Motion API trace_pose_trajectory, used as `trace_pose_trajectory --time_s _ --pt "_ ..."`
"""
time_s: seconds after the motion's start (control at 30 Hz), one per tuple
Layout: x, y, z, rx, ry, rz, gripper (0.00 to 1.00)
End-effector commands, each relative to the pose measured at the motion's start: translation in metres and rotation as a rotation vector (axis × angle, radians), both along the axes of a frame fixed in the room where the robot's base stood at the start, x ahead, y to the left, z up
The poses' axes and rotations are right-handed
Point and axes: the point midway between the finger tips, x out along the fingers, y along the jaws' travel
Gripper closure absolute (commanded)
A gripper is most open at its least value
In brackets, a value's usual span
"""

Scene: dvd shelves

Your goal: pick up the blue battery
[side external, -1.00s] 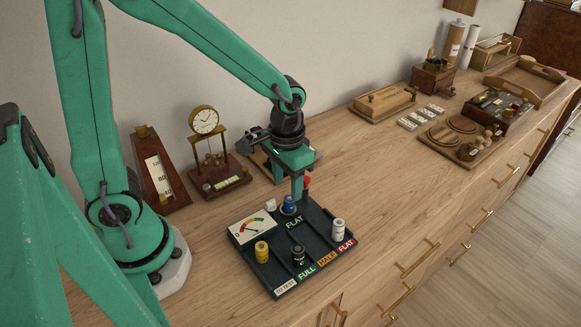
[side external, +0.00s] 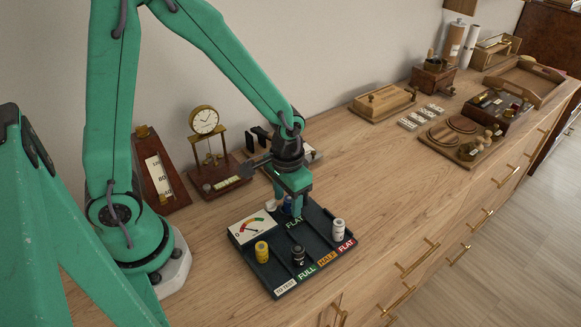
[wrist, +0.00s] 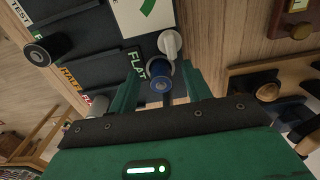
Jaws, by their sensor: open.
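The blue battery (side external: 287,205) stands upright at the back of the dark tester tray (side external: 270,272), near the FLAT label, partly hidden by my fingers. In the wrist view the blue battery (wrist: 161,86) shows end-on between the two green fingers. My gripper (side external: 289,212) is open and low over the tray, one finger on each side of the battery. I cannot tell whether either finger touches it.
A yellow battery (side external: 262,252), a black battery (side external: 299,256) and a white battery (side external: 338,229) stand in the tray. A white knob (wrist: 170,43) is close beside the blue battery. A clock stand (side external: 218,178) is behind left.

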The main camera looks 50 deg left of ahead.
Motion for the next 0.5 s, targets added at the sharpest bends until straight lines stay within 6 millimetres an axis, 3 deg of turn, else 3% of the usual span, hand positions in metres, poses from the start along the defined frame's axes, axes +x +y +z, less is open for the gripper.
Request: trace_pose_trajectory --time_s 0.47,0.5 --pt "-0.0001 -0.0001 -0.0001 0.0 0.0 0.0 0.51" --pt "-0.0001 -0.0001 -0.0001 0.0 0.0 0.0 0.57"
